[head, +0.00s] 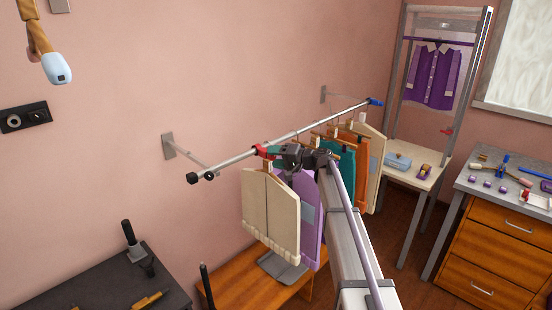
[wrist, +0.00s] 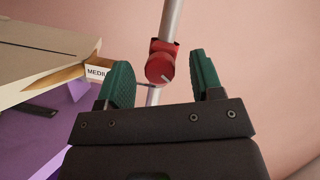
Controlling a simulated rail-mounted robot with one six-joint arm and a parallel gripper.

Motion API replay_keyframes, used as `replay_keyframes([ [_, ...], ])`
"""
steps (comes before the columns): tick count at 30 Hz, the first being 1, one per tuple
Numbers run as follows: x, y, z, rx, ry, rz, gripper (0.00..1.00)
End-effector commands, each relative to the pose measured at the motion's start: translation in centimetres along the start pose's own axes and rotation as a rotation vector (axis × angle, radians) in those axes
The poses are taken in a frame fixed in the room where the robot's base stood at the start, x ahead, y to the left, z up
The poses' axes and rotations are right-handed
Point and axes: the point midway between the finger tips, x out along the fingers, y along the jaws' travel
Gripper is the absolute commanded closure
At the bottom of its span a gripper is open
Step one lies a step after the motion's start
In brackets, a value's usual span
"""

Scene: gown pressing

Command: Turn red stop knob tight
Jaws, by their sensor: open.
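The red stop knob (wrist: 158,69) sits on a red collar (wrist: 164,46) clamped around the metal rail (wrist: 172,15). A pale line shows on the knob's round face. In the wrist view my gripper (wrist: 160,62) is open, with one green finger pad on each side of the knob and visible gaps on both sides. In the head view the red stop (head: 262,151) is on the rail's near part, and my gripper (head: 276,151) is right beside it, partly hidden by its own dark body.
Cream, purple, teal and orange garments (head: 272,215) hang from the rail close beside and below my gripper. A hanger with a size tag (wrist: 96,72) is left of the fingers. A wooden bench (head: 250,275) stands below. The wall is behind the rail.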

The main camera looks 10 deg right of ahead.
Motion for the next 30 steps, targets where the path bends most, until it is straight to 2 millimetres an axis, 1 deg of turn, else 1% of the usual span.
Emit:
replay_keyframes([
  [5, -0.2, 0.0, 0.0, 0.000, 0.000, 0.000, 0.40],
  [8, -1.4, -0.1, 0.0, 0.000, 0.000, 0.000, 0.40],
  [11, -3.8, -0.2, 0.0, 0.000, 0.002, 0.001, 0.40],
  [15, -7.4, -0.2, 0.0, 0.001, 0.002, 0.001, 0.40],
  [19, -9.8, -0.1, 0.0, 0.001, 0.002, 0.000, 0.40],
  [21, -10.5, -0.1, 0.0, 0.001, 0.001, 0.000, 0.40],
  [23, -10.8, -0.1, 0.0, 0.000, 0.000, 0.000, 0.40],
  [30, -10.8, 0.0, 0.0, 0.000, 0.000, 0.000, 0.40],
])
